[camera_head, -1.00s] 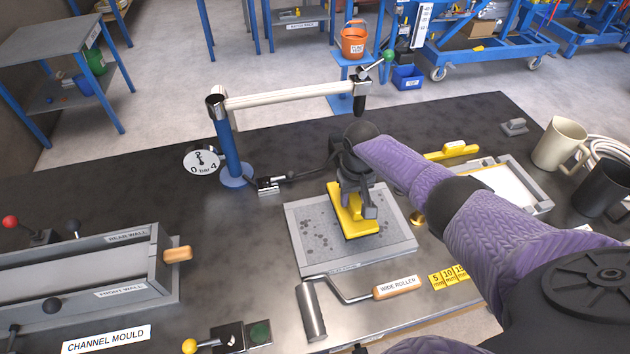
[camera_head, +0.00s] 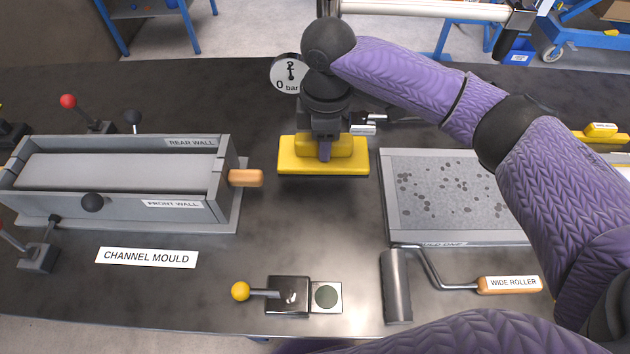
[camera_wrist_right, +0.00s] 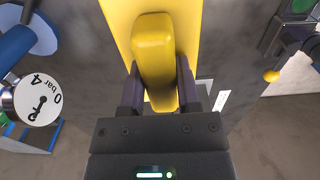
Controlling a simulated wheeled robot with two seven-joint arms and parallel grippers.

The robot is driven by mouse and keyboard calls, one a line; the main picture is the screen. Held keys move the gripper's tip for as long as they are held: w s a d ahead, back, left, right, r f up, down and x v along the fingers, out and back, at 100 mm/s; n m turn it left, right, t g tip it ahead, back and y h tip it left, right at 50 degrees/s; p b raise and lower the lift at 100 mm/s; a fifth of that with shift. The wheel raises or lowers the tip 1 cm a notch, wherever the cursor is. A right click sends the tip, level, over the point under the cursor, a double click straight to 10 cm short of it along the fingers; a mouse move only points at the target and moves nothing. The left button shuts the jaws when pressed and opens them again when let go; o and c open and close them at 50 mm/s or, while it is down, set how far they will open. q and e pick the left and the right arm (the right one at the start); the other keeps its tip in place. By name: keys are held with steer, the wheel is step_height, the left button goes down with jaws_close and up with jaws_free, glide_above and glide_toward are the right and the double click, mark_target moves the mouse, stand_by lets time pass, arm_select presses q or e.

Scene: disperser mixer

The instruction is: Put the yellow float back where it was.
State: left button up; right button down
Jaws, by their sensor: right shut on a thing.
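The yellow float (camera_head: 323,166) is a flat yellow plate with a raised yellow grip on top. It is in the middle of the head view, between the channel mould and the speckled panel. My right gripper (camera_head: 325,148) is above it and shut on its grip. The right wrist view shows both fingers (camera_wrist_right: 157,92) on either side of the grip, with the yellow plate (camera_wrist_right: 190,30) beyond. The float looks level; I cannot tell how far above the table it is. My left gripper is not in view.
The channel mould (camera_head: 120,215) with an orange handle (camera_head: 246,178) stands left. The speckled panel's tray (camera_head: 388,200) lies right. The wide roller (camera_head: 397,285) and a yellow-knobbed lever (camera_head: 240,291) are in front. A pressure gauge (camera_head: 290,73) stands behind. Another yellow tool (camera_head: 598,136) lies far right.

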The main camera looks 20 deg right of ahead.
step_height(320, 180, down, 9)
steer(key=b, duration=0.3)
steer(key=shift+d, duration=0.1)
steer(key=shift+r, duration=0.15)
steer(key=shift+c, duration=1.6)
jaws_free()
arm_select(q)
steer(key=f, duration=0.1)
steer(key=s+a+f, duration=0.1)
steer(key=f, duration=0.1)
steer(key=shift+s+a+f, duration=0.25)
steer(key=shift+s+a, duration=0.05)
arm_select(e)
step_height(320, 180, up, 11)
steer(key=p, duration=0.4)
steer(key=shift+r+p, duration=0.1)
steer(key=shift+p, duration=0.3)
steer(key=shift+r, duration=0.45)
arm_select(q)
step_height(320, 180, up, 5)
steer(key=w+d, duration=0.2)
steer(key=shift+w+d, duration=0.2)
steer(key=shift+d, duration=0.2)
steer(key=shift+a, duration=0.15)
